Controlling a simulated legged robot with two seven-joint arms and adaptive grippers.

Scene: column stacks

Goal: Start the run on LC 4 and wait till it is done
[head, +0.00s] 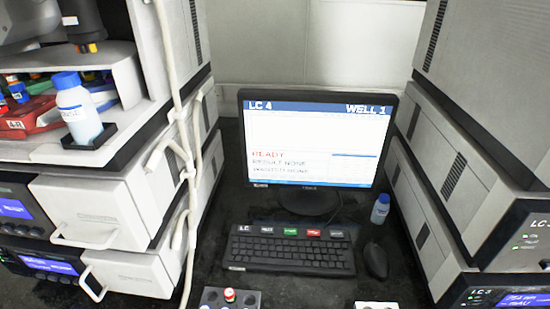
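The monitor (318,140) stands on the dark bench between two instrument stacks. Its header reads "LC 4" and "WELL 1". Below an empty plot area it shows "READY" in red, then "RESULT NONE" and a third line too small to read surely. A black keyboard (290,250) lies in front of it, with a row of labelled coloured keys along its top edge. One is a green key (291,231) and one a red key (314,233); their words are too small to read. Neither of my grippers can be made out in the head view.
A mouse (375,260) and a small blue-capped bottle (380,208) are right of the keyboard. A rack (213,299) with a red-capped vial (230,295) is at the front edge. Left, a larger bottle (77,112) stands on a stack with white tubing (178,90) hanging beside it.

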